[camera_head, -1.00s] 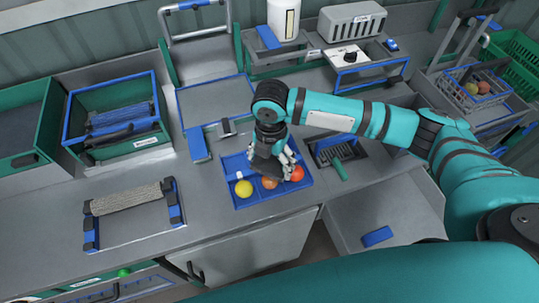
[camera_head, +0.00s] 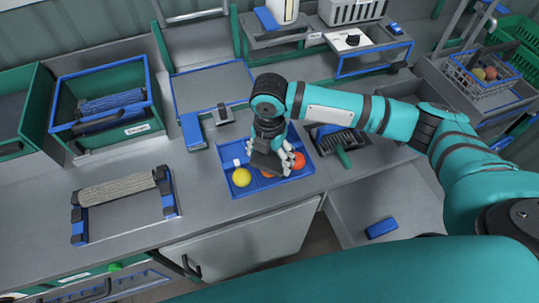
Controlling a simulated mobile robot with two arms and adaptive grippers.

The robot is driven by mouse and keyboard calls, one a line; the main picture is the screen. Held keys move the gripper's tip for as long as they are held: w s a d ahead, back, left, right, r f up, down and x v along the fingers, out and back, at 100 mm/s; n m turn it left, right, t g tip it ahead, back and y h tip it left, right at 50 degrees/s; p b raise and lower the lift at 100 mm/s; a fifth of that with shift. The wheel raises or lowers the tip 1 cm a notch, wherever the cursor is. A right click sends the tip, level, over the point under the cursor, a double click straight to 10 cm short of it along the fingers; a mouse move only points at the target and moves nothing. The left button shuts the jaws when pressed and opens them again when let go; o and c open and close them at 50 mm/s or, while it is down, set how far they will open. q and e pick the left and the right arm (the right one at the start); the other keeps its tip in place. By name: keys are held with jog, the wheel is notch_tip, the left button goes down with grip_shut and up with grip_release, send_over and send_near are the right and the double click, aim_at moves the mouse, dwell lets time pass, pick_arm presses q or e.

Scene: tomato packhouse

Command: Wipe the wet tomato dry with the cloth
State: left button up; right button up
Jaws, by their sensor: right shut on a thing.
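A blue tray (camera_head: 238,190) holds a yellow tomato (camera_head: 241,177) at the left, an orange tomato (camera_head: 267,174) in the middle and a red-orange tomato (camera_head: 298,160) at the right. My right gripper (camera_head: 274,163) points down over the tray, shut on a dark grey piece that looks like the cloth (camera_head: 262,161). The cloth is over the orange tomato and hides most of it; I cannot tell if they touch. Which tomato is wet does not show. My left gripper is out of view.
A brush with a green handle (camera_head: 343,157) lies right of the tray. A roller frame (camera_head: 120,190) and a green crate (camera_head: 70,134) are further left.

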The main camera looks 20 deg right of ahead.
jog(key=shift+f, duration=0.4)
dwell(0.4)
jog(key=shift+w+a, duration=0.1)
jog(key=shift+w+a, duration=0.55)
jog(key=shift+a, duration=0.15)
jog(key=shift+s+d+p, duration=0.9)
jog(key=shift+d+p, duration=0.2)
jog(key=shift+p, duration=0.05)
jog(key=shift+c, duration=0.4)
jog(key=shift+s+d+f+p, duration=0.1)
jog(key=shift+s+d+p, duration=0.4)
jog(key=shift+s+d, duration=0.15)
jog(key=shift+a, duration=0.15)
jog(key=shift+w+a, duration=1.6)
jog(key=shift+a, duration=0.05)
